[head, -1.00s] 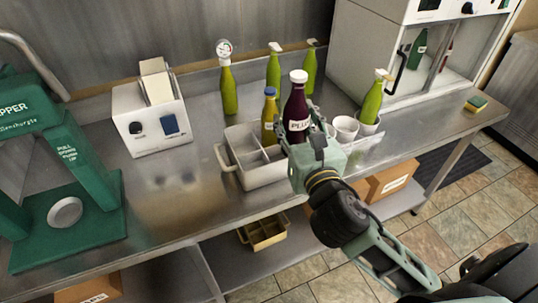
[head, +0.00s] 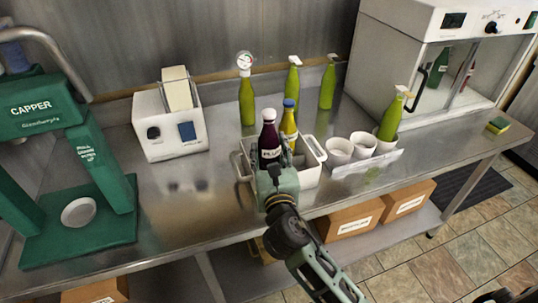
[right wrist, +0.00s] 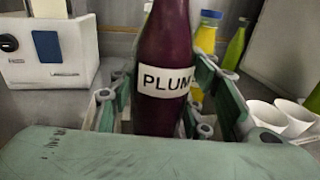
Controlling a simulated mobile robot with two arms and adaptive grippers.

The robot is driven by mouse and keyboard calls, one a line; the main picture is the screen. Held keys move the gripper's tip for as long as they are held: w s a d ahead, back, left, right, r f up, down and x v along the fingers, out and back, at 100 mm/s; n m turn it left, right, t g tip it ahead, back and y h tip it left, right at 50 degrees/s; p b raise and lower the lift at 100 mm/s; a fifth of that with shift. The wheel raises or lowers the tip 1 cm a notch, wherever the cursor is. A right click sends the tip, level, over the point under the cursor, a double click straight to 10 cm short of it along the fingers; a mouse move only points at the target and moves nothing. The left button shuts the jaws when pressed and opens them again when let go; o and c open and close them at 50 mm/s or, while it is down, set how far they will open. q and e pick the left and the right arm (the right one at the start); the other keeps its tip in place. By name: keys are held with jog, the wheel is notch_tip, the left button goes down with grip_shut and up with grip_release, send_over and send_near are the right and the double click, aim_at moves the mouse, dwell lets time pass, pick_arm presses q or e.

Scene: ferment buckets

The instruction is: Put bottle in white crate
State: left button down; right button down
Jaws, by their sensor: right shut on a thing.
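A dark purple bottle (head: 269,140) with a white cap and a PLUM label is held upright in my right gripper (head: 273,172). In the right wrist view the bottle (right wrist: 168,60) stands between the fingers, which are shut on it. The white crate (head: 311,170) is on the steel counter, with the plum bottle over its left part. My gripper hides the crate's front left, so I cannot tell whether the bottle's base touches it. A yellow bottle with a blue cap (head: 289,127) stands in the crate, right of the plum bottle. My left gripper is not in view.
Several green bottles (head: 327,85) stand behind the crate. White cups (head: 339,150) are right of it, one holding a green bottle (head: 392,118). A white device (head: 170,132) and green capper (head: 80,200) stand left. The counter between capper and crate is clear.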

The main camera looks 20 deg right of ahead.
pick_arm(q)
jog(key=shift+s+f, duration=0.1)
pick_arm(e)
jog(key=shift+f, duration=0.35)
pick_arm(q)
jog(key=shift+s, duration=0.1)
pick_arm(e)
jog(key=shift+f+b, duration=0.3)
jog(key=shift+f, duration=0.35)
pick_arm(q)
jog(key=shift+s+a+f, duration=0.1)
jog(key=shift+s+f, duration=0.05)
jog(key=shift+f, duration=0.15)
pick_arm(e)
jog(key=c, duration=0.9)
grip_release()
jog(key=shift+f, duration=0.2)
jog(key=shift+c, duration=0.2)
jog(key=shift+s, duration=0.1)
jog(key=shift+r+p, duration=0.35)
jog(key=shift+r, duration=0.35)
pick_arm(q)
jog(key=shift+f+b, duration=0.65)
jog(key=shift+b, duration=0.4)
pick_arm(e)
jog(key=s+a, duration=0.2)
jog(key=s, duration=0.9)
jog(key=shift+s, duration=0.4)
